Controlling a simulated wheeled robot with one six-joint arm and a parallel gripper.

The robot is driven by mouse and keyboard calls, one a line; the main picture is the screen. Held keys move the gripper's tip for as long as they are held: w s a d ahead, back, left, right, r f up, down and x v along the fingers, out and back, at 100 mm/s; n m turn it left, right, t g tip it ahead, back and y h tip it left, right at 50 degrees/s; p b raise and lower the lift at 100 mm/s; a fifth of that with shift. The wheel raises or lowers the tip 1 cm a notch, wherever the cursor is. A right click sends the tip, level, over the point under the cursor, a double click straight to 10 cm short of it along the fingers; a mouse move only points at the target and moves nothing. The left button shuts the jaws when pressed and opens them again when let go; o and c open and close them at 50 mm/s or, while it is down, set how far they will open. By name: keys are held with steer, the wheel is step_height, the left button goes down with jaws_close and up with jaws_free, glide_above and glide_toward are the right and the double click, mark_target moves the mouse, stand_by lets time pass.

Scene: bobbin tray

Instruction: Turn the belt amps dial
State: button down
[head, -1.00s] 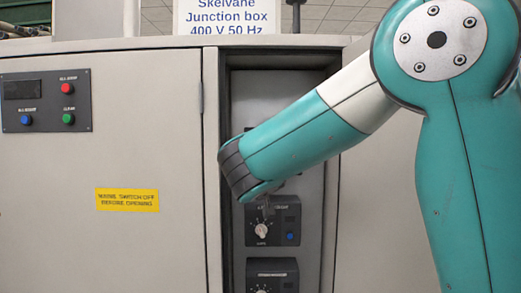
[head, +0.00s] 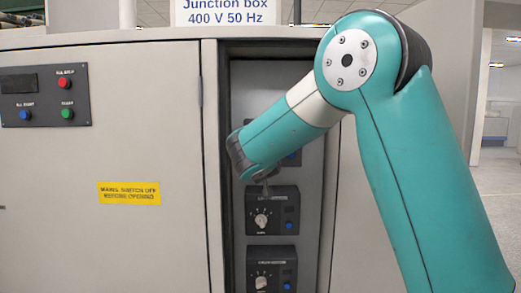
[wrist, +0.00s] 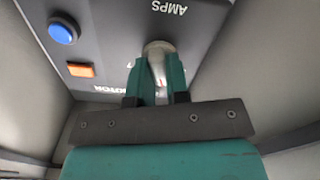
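The middle dark module (head: 285,195) in the cabinet's open bay carries a pale dial (head: 261,220) with a scale around it and a blue button. Its heading is too small to read in the head view. In the wrist view the panel appears upside down: "AMPS" above the dial (wrist: 158,47), a heading ending in "MOTOR" below. My gripper (wrist: 156,64) has teal fingers apart, with the dial seen between and just beyond their tips; contact cannot be told.
A similar module (head: 283,252) with its own dial sits below; another is mostly hidden behind my wrist. Bay walls stand close on both sides. A closed door (head: 100,240) with a yellow label is at left. Open floor shows at far right.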

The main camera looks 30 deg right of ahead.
steer(key=shift+f+b, duration=0.15)
steer(key=shift+b, duration=0.35)
steer(key=shift+m+b, duration=3.9)
steer(key=shift+b, duration=2.55)
steer(key=shift+d, duration=0.1)
steer(key=c, duration=1.1)
jaws_free()
steer(key=shift+s, duration=0.1)
